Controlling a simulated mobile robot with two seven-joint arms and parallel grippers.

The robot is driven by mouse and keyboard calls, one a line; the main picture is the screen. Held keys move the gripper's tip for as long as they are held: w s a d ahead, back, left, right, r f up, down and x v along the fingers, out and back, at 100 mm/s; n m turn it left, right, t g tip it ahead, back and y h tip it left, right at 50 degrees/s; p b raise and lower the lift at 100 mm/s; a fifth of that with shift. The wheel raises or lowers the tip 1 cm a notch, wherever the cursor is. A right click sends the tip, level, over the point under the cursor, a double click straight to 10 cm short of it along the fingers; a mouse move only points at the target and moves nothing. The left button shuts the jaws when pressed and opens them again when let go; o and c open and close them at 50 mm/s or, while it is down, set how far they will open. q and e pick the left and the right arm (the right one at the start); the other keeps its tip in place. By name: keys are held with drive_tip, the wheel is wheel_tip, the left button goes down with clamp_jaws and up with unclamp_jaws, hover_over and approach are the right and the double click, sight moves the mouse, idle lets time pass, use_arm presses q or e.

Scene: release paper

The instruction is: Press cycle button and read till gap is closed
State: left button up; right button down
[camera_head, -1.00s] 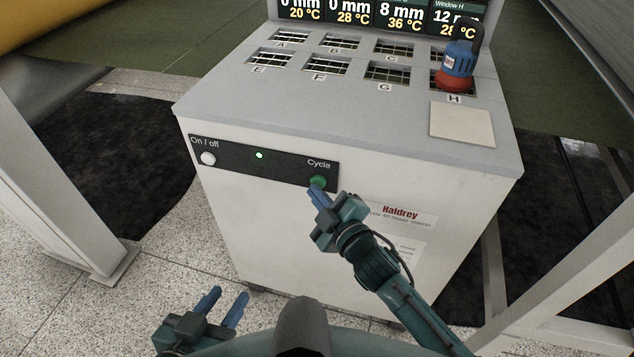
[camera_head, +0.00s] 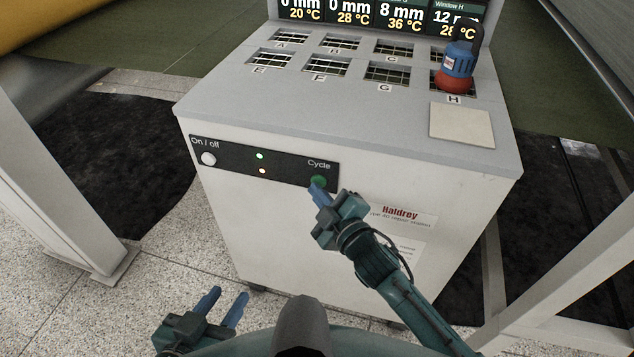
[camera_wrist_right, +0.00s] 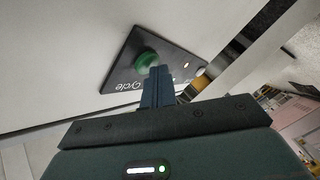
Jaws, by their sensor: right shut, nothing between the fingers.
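The green Cycle button (camera_head: 319,181) is on the dark panel on the front of the white cabinet. My right gripper (camera_head: 316,186) is shut and empty, its fingertips right at the button; I cannot tell whether they touch. The right wrist view shows the green button (camera_wrist_right: 147,60) just beyond the shut fingers (camera_wrist_right: 158,72). A green light and an orange light (camera_head: 262,171) are lit on the panel. The display (camera_head: 380,14) shows 0 mm, 0 mm, 8 mm and 12 mm, with its top cut off. My left gripper (camera_head: 222,299) is open and empty, low in front of the cabinet.
A white On/off button (camera_head: 208,159) is at the panel's left end. A blue and red tool (camera_head: 457,68) stands at window H on the cabinet top, near a pale square plate (camera_head: 461,122). White posts (camera_head: 62,180) flank the cabinet.

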drive_tip(key=shift+s, duration=0.25)
drive_tip(key=shift+s+a, duration=0.1)
